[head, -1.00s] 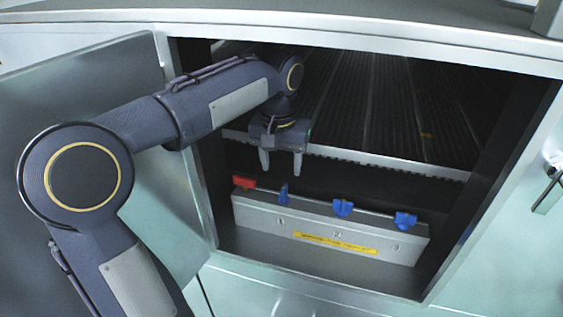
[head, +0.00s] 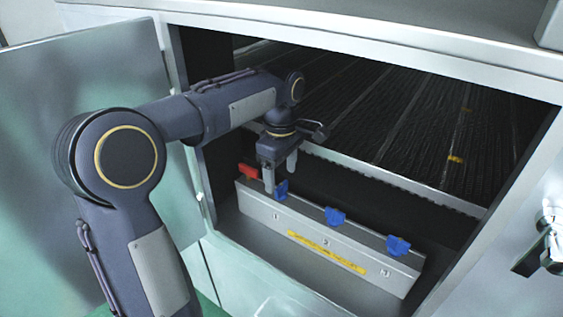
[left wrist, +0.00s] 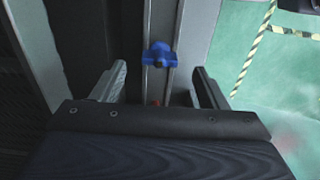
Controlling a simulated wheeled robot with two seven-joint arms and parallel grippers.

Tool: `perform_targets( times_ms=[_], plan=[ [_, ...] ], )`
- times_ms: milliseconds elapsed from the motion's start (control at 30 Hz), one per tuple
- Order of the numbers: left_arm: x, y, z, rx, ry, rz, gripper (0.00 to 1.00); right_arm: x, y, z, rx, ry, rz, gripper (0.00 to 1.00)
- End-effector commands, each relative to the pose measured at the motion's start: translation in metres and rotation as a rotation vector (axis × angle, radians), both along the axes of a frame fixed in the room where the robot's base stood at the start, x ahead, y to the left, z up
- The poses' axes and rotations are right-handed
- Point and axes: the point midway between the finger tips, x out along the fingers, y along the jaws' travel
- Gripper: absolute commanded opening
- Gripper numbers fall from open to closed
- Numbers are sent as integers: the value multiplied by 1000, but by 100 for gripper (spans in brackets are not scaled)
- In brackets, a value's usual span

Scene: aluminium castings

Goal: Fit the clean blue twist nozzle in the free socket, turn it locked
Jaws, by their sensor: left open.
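A grey bar (head: 322,236) inside the open cabinet carries several small caps along its top edge. A blue nozzle (head: 281,191) stands at position 1, and two more blue nozzles stand at position 2 (head: 335,217) and position 3 (head: 398,245). A red piece (head: 249,171) sits at the bar's left end. My left gripper (head: 280,173) is open and empty, fingers pointing down near the position 1 nozzle. In the left wrist view a blue nozzle (left wrist: 160,56) lies ahead, roughly centred between the spread fingers (left wrist: 160,84). I cannot tell which socket is free. My right gripper is out of view.
A dark ribbed conveyor bed (head: 390,110) with a metal front edge lies behind and above the bar. The open cabinet door (head: 80,90) is at the left, beside my arm. The cabinet's right frame and a metal handle (head: 548,243) bound the right side.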

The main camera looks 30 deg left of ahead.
Motion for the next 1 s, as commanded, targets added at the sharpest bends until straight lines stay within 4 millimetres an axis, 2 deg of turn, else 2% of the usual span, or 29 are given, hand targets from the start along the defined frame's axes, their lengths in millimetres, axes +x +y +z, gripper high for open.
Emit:
perform_targets(
  times_ms=[100, 300, 667, 1000],
  plan=[
    [-1, 0, -20, 0, 3, -1, 67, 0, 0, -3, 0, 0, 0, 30],
    [0, 0, -40, 0, 2, -2, 67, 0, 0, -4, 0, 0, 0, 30],
    [0, 0, -43, 0, 0, -3, 66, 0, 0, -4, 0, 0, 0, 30],
    [0, 0, -43, 0, 0, -3, 21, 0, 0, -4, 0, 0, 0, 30]
  ],
)
